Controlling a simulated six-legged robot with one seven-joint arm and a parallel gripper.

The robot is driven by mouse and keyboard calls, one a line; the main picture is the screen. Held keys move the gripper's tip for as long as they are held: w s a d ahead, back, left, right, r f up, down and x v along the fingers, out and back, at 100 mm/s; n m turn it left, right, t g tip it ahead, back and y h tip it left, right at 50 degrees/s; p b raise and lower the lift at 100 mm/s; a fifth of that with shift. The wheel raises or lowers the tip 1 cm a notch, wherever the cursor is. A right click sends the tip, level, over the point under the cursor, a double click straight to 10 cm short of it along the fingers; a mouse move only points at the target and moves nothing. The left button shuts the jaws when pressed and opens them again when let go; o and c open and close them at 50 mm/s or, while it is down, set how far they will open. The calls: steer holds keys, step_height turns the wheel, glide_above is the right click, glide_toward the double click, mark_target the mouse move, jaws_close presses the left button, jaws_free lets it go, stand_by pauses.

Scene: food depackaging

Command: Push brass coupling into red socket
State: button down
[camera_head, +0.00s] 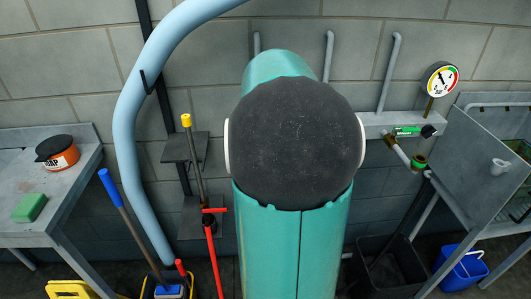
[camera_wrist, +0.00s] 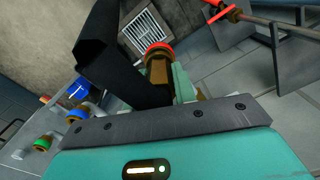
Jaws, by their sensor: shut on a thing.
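In the wrist view, a brass coupling (camera_wrist: 157,72) is between the jaws of my gripper (camera_wrist: 168,82), which is shut on it. One teal finger shows on its right. A large black faceted piece (camera_wrist: 120,65), perhaps a hose, covers its left side. A red ring (camera_wrist: 158,47) sits at the coupling's far end; I cannot tell whether it is the red socket or a band on the coupling. In the head view, my teal arm hides the gripper and the coupling.
In the head view, a wall pipe with a green-ringed end (camera_head: 418,163) and a gauge (camera_head: 440,79) are at right. Blue (camera_wrist: 79,90) and green (camera_wrist: 42,144) ringed fittings show in the wrist view. A pale blue pipe (camera_head: 133,110) and benches flank my arm.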

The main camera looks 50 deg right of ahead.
steer(key=shift+f, duration=0.1)
steer(key=c, duration=1.1)
jaws_free()
steer(key=shift+o, duration=0.2)
step_height(320, 180, up, 14)
steer(key=shift+s+f, duration=0.1)
steer(key=w+a+n+t, duration=0.1)
steer(key=w+a+n, duration=0.25)
steer(key=a, duration=0.75)
steer(key=s+a+f+n+t, duration=0.1)
steer(key=s+a+f+n, duration=0.1)
steer(key=a, duration=0.6)
steer(key=s+a+f+n+t, duration=0.2)
steer(key=a+f+n, duration=0.2)
steer(key=a, duration=0.4)
steer(key=s+a+f+n+t, duration=0.1)
steer(key=a+f+n, duration=0.3)
steer(key=a, duration=0.4)
steer(key=shift+s+a+n, duration=0.35)
steer(key=shift+s+n, duration=0.1)
steer(key=shift+s, duration=0.05)
